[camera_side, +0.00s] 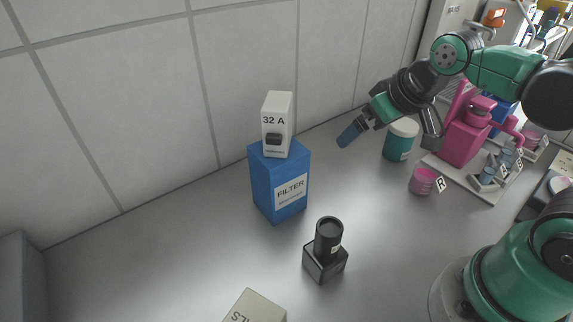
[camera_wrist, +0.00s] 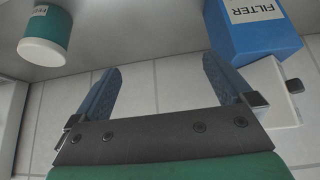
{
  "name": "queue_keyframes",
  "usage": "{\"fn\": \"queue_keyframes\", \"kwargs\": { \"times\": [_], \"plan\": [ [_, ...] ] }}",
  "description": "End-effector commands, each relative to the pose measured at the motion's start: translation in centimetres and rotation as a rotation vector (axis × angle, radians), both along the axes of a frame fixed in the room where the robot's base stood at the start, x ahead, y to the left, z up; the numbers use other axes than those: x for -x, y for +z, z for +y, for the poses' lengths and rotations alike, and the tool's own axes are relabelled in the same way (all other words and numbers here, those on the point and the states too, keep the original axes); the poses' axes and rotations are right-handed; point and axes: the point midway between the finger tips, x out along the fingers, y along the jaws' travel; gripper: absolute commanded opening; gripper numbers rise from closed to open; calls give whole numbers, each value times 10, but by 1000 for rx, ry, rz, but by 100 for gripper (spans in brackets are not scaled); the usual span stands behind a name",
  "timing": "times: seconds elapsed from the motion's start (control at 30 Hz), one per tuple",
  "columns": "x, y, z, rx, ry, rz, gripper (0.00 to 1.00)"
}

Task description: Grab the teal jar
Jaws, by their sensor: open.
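The teal jar (camera_side: 398,145) has a white lid and stands upright on the grey worktop near the tiled wall, just beyond my arm in the side view. In the wrist view the jar (camera_wrist: 45,37) shows at the upper left, upside down, with part of a label. My gripper (camera_side: 349,133) has blue fingers and is in the air to the left of the jar, apart from it. In the wrist view my gripper (camera_wrist: 160,80) is open, with nothing between its fingers.
A blue FILTER box (camera_side: 281,183) with a white 32 A box (camera_side: 277,124) on top stands left of my gripper. A black device (camera_side: 326,250) stands nearer. A pink cup (camera_side: 422,181) and a pink apparatus (camera_side: 468,132) are right of the jar.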

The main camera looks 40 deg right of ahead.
Motion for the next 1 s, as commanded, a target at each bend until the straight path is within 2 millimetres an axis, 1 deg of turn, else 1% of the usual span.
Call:
{"fn": "queue_keyframes", "kwargs": {
  "times": [0.03, 0.13, 0.27, 0.4, 0.5, 0.53, 0.6, 0.7, 0.87, 1.0],
  "plan": [
    [-7, 2, -12, 6, -27, 36, 100],
    [-19, 3, -39, 11, -82, 130, 100],
    [-31, -4, -81, -1, -151, 261, 100],
    [-38, -20, -127, -36, -215, 393, 100],
    [-37, -34, -155, -68, -247, 467, 100],
    [-36, -37, -161, -77, -255, 486, 100],
    [-35, -44, -172, -92, -267, 516, 100],
    [-33, -50, -181, -107, -276, 542, 100],
    [-32, -61, -185, -114, -279, 552, 100],
    [-32, -79, -185, -113, -279, 551, 100]
  ]
}}
